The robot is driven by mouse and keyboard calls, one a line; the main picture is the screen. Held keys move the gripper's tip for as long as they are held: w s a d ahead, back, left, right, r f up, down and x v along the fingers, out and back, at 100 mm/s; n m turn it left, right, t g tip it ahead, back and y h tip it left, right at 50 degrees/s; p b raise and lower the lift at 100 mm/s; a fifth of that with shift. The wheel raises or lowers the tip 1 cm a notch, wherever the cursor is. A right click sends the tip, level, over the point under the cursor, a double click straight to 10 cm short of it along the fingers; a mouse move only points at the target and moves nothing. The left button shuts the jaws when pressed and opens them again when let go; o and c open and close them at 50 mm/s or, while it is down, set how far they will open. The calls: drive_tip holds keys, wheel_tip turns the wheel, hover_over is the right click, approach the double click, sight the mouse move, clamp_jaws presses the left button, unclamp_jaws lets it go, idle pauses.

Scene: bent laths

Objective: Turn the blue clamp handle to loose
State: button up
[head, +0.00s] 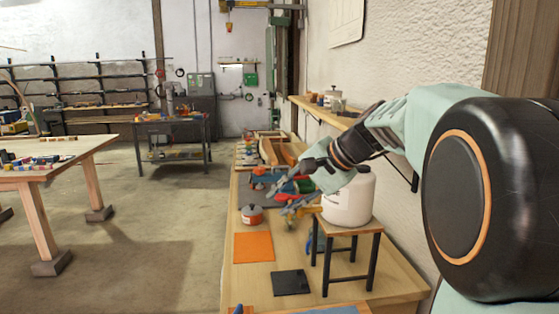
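My gripper (283,192) is above the long wooden workbench (232,205) on the right, in front of the white jug. Its fingers are small and overlap with coloured tools, so I cannot tell whether they are open or shut. Blue parts (260,181) show beside the gripper on the bench, and another blue piece (310,243) shows under the small stool. I cannot tell which of these, if any, is the blue clamp handle, nor which way it is turned. My arm hides part of the bench behind it.
A white jug (348,203) stands on a small wooden stool (345,229) close to my gripper. A wall shelf (315,110) is behind.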

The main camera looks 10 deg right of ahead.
wheel_tip(320, 180, up, 8)
drive_tip(key=w+a+n+t, duration=0.1)
drive_tip(key=w+n+t, duration=0.1)
drive_tip(key=shift+w+a+r+n, duration=0.2)
drive_tip(key=shift+w+a+n, duration=0.2)
